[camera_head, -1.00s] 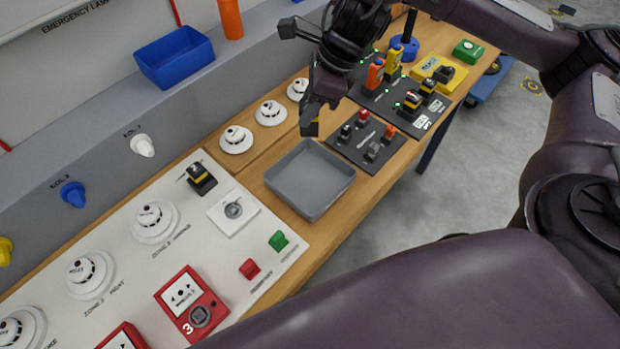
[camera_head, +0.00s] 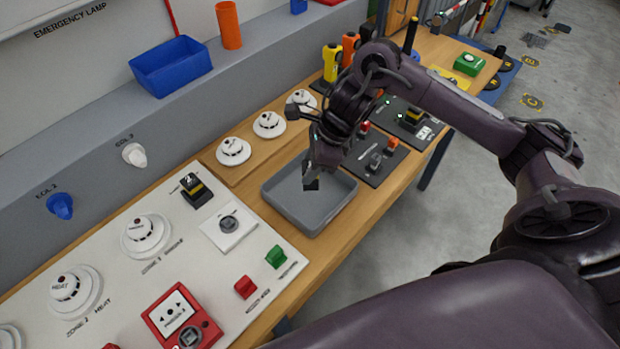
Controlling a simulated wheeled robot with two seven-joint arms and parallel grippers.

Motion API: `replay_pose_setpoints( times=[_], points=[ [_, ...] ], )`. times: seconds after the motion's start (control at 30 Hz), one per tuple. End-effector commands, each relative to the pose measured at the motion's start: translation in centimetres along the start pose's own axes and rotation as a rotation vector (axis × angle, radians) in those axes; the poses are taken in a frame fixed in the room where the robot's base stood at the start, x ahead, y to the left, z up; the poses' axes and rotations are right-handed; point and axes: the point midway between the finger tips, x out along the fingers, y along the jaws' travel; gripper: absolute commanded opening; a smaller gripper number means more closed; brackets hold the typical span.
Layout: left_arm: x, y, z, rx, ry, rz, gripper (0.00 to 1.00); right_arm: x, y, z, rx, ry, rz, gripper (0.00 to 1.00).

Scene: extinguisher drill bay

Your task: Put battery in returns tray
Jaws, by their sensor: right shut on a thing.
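The grey returns tray (camera_head: 300,216) lies on the wooden bench at the middle of the view, its inside bare where I can see it. My right gripper (camera_head: 312,176) reaches in from the right and points down over the tray. It is shut on a small dark block, the battery (camera_head: 311,185), of which only the lower end shows below the fingers. The battery appears to be over the tray's inside; I cannot tell whether it touches the floor of the tray. My left gripper is not in view.
A white panel with detectors, a black-and-yellow block (camera_head: 196,190), green (camera_head: 276,257) and red (camera_head: 246,287) blocks lies left of the tray. A black board (camera_head: 378,160) with small blocks lies right of it. White detectors (camera_head: 269,124) stand behind. A blue bin (camera_head: 171,66) sits on the ledge.

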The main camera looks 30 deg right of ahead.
Motion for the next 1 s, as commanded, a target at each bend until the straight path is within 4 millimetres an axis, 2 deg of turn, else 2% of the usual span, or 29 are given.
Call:
replay_pose_setpoints(
  times=[0.33, 0.7, 0.73, 0.87, 1.0],
  points=[
    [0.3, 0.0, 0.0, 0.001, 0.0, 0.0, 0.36, 3.4, 0.0, -1.4, 0.003, -0.001, 0.001, 0.01],
    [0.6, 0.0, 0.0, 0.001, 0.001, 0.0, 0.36, 3.9, -0.1, -1.6, 0.001, 0.0, -0.002, 0.01],
    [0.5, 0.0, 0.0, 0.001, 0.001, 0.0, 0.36, 3.9, 0.0, -1.7, 0.001, 0.001, -0.001, 0.36],
    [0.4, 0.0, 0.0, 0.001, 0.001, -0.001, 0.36, 3.8, 0.0, -1.6, 0.001, 0.001, -0.001, 0.53],
    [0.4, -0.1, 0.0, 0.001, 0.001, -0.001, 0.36, 3.8, 0.0, -1.6, 0.001, 0.001, -0.001, 0.54]
  ],
)
